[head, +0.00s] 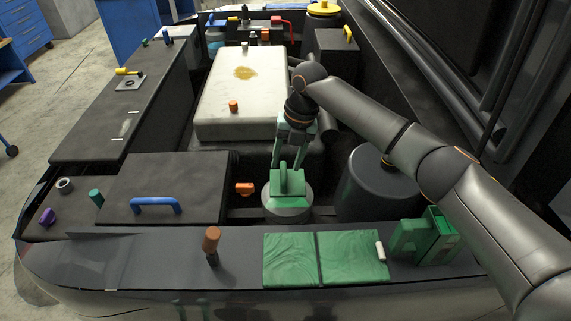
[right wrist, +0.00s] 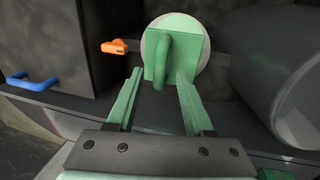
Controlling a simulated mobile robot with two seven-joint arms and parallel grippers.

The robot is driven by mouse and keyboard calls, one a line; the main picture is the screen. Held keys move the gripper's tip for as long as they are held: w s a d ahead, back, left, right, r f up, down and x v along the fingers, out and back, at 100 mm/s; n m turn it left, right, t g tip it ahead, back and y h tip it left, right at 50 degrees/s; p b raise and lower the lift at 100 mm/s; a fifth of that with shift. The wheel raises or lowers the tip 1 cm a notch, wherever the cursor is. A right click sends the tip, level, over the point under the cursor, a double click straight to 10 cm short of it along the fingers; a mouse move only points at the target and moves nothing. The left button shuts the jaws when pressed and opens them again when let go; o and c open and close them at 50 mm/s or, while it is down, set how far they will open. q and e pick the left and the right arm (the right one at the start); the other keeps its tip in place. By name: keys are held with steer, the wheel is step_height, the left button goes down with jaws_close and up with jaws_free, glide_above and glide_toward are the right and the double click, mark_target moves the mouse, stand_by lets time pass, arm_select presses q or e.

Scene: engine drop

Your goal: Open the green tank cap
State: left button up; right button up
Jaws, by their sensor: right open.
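The green tank cap (head: 289,184) has an upright loop handle on a green plate. It sits on top of a pale round tank neck (head: 287,208) in the middle of the engine bay. In the right wrist view the cap (right wrist: 166,58) shows just ahead of my fingers. My right gripper (head: 290,155) reaches down from above, just behind the cap. In the right wrist view its fingers (right wrist: 160,78) are spread, with the handle's lower end close to the space between their tips. I see no grip on the handle; whether a finger touches the cap I cannot tell. My left gripper is not in view.
An orange knob (head: 244,188) is left of the cap. A dark box with a blue handle (head: 155,206) stands further left, and a dark cylinder (head: 372,187) to the right. Green padded panels (head: 290,260) and a green box (head: 440,240) lie on the front ledge.

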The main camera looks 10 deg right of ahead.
steer(key=shift+w+a+f, duration=0.1)
steer(key=shift+a+f, duration=0.05)
steer(key=shift+f, duration=0.7)
steer(key=shift+c, duration=0.3)
jaws_close()
stand_by(0.5)
